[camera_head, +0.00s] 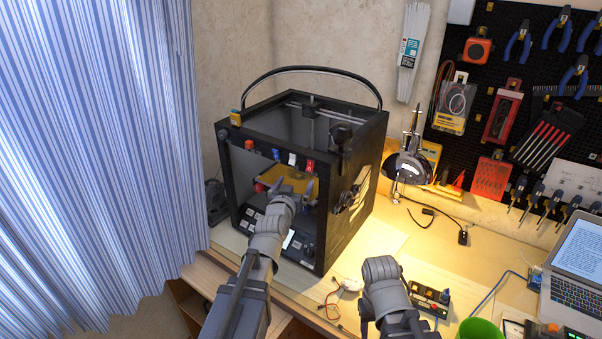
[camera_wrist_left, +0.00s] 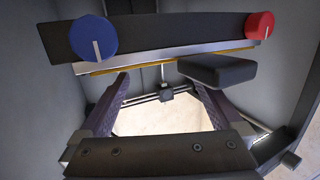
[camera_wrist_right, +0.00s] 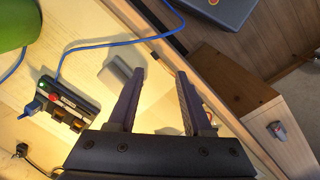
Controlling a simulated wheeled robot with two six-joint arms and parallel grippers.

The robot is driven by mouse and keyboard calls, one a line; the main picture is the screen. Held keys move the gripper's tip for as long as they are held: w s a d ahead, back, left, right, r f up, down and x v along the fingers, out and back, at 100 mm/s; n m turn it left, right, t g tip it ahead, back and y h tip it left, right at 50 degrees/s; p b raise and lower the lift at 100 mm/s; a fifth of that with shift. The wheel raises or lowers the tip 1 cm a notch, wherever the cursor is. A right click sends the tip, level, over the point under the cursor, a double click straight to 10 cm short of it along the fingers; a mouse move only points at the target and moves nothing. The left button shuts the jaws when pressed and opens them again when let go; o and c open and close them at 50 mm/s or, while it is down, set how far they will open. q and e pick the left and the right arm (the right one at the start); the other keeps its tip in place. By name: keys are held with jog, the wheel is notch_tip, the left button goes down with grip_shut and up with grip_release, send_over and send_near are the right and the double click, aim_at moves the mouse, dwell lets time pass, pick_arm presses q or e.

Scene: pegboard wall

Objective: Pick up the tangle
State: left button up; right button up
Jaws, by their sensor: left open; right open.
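No thing in view is clearly the tangle. A loose bunch of thin red and white wires (camera_head: 333,297) lies by the table's front edge in the head view. My left gripper (camera_head: 293,185) is open at the front opening of the black printer (camera_head: 350,222), its fingers before the orange-yellow bed (camera_head: 288,178). In the left wrist view nothing shows gripped between its fingers (camera_wrist_left: 160,82). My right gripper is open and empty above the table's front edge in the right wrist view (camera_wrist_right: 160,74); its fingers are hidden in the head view.
A power strip (camera_head: 428,299), a green cup (camera_head: 478,329) and a laptop (camera_head: 576,275) stand to the right. A lit lamp (camera_head: 407,167) is behind. A striped curtain (camera_head: 90,150) hangs at left. In the left wrist view the printer's knobbed bar (camera_wrist_left: 180,35) crosses above my fingers.

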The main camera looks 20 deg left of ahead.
aim_at(299, 173)
pick_arm(q)
jog(key=shift+w+a+f, duration=0.15)
jog(key=shift+w, duration=1.75)
jog(key=shift+w+a+f, duration=0.1)
jog(key=shift+w+f, duration=0.05)
jog(key=shift+w, duration=1.75)
jog(key=shift+s, duration=0.1)
jog(key=shift+c, duration=0.6)
grip_shut()
